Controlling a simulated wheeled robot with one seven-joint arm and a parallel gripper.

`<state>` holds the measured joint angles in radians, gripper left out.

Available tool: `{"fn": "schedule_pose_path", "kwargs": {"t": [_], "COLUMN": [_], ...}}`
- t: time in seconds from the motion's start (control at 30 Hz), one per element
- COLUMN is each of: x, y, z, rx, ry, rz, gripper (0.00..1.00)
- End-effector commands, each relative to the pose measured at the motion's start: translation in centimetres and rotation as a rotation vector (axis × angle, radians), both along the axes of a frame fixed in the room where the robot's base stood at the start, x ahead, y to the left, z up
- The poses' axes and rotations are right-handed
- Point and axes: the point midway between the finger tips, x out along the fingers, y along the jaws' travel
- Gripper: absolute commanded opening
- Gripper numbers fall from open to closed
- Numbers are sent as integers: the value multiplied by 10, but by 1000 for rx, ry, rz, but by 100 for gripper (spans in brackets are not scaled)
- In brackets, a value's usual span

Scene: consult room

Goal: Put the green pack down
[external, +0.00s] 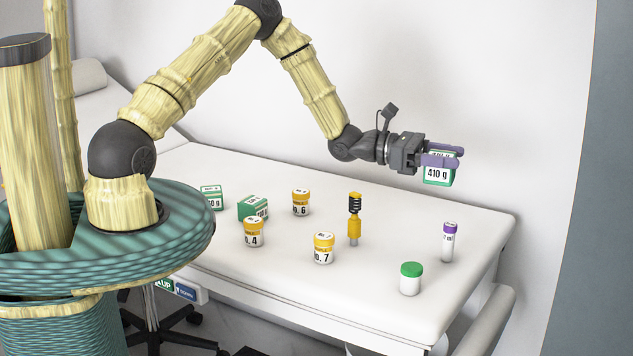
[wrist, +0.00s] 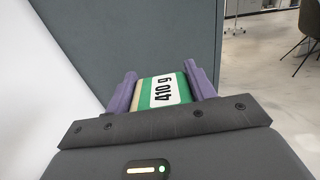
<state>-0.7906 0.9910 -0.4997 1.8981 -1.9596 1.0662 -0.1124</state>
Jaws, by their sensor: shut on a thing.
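The green pack (external: 438,176) has a white label reading "410 g". My gripper (external: 446,156) is shut on it, with one purple finger on each side, and holds it in the air above the far right part of the white padded table (external: 380,302). The pack also shows in the wrist view (wrist: 161,90), between the two fingers of my gripper (wrist: 164,88). Its underside is clear of the table.
Two other green packs (external: 253,208) (external: 211,197) stand at the left. Yellow-capped jars (external: 323,250) (external: 253,234) (external: 301,204), a yellow-black tool (external: 354,222), a green-capped jar (external: 410,281) and a purple-capped tube (external: 448,243) stand on the table. The back right is bare.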

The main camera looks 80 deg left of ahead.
Motion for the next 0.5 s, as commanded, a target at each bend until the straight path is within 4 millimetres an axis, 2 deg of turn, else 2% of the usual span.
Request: {"fn": "schedule_pose_path", "kwargs": {"t": [0.17,0.5], "x": [-16,-54], "y": [-13,-34], "z": [-16,-75], "rx": [-9,-7], "ry": [5,6], "rz": [114,345], "gripper": [19,19]}}
